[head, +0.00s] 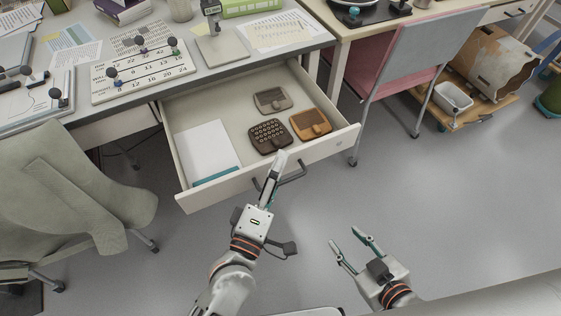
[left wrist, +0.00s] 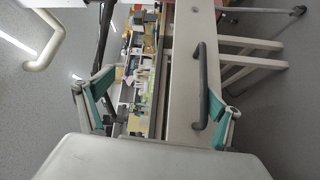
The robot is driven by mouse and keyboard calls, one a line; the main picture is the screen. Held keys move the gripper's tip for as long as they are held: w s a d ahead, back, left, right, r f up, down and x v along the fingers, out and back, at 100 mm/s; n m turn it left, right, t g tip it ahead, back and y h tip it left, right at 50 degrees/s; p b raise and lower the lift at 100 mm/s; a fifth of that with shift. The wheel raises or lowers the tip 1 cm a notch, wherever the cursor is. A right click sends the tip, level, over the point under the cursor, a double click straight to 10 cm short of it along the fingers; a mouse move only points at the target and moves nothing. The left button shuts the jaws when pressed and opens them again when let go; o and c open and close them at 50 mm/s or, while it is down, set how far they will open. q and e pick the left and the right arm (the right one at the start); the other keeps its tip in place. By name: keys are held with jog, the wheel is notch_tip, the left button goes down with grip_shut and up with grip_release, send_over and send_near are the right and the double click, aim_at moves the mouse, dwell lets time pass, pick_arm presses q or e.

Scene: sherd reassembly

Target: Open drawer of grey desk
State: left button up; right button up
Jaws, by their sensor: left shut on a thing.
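The grey desk (head: 210,78) stands at the upper left of the head view. Its drawer (head: 325,149) is pulled well out, and its inside shows. A dark bar handle (head: 294,176) sits on the drawer front; it also shows in the left wrist view (left wrist: 201,86). The fingers hide part of the bar. My right gripper (head: 349,243) is open and empty, above the floor to the right of the left arm.
In the drawer lie a white notebook (head: 208,150) and several tablets, one of them orange-brown (head: 311,124). A green chair (head: 60,190) stands at the left, and a pink and grey chair (head: 425,65) at the right.

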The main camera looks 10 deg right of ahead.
pick_arm(q)
jog(key=shift+s+a+r, duration=0.2)
jog(key=shift+s+r, duration=0.25)
jog(key=shift+s, duration=0.05)
jog(key=shift+s+a+r, duration=0.15)
jog(key=shift+s+r, duration=0.3)
jog(key=shift+c, duration=0.4)
jog(key=shift+v, duration=1.2)
jog(key=shift+c, duration=0.6)
jog(key=shift+s+a, duration=0.2)
jog(key=shift+s, duration=0.25)
jog(key=c, duration=1.1)
jog(key=shift+s+a+f, duration=0.1)
jog(key=shift+s+f, duration=0.1)
jog(key=shift+c, duration=0.8)
jog(key=shift+s+a+f, duration=0.5)
jog(key=shift+s, duration=0.3)
pick_arm(e)
jog(key=shift+w+r, duration=0.15)
jog(key=shift+r, duration=0.65)
